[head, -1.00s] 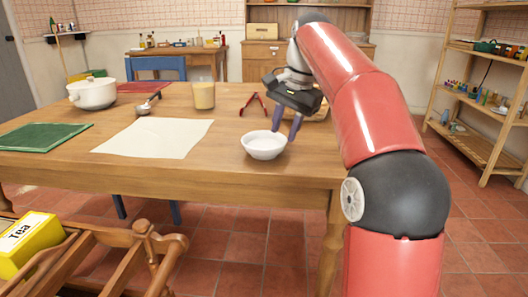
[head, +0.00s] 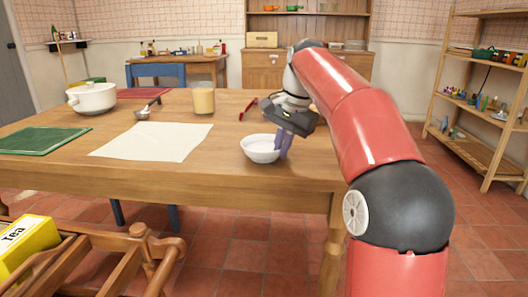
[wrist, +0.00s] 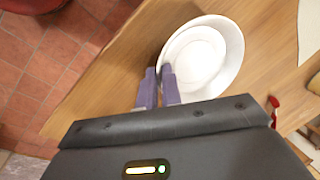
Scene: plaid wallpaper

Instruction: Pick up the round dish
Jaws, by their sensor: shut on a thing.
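The round dish (head: 259,149) is a small white bowl standing upright on the wooden table near its front right edge. It also shows in the wrist view (wrist: 203,58), seen from above. My gripper (head: 282,144) is at the bowl's right side, fingers pointing down. In the wrist view the purple fingers (wrist: 158,78) are close together at the bowl's near rim, shut on the rim. The bowl looks to be still on the table.
A cream sheet (head: 150,141) lies left of the bowl. A glass (head: 203,101), a white pot (head: 92,98), a ladle (head: 143,113) and a green mat (head: 40,138) are farther left. Red-handled pliers (head: 247,107) lie behind the bowl. A shelf rack (head: 478,110) stands at right.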

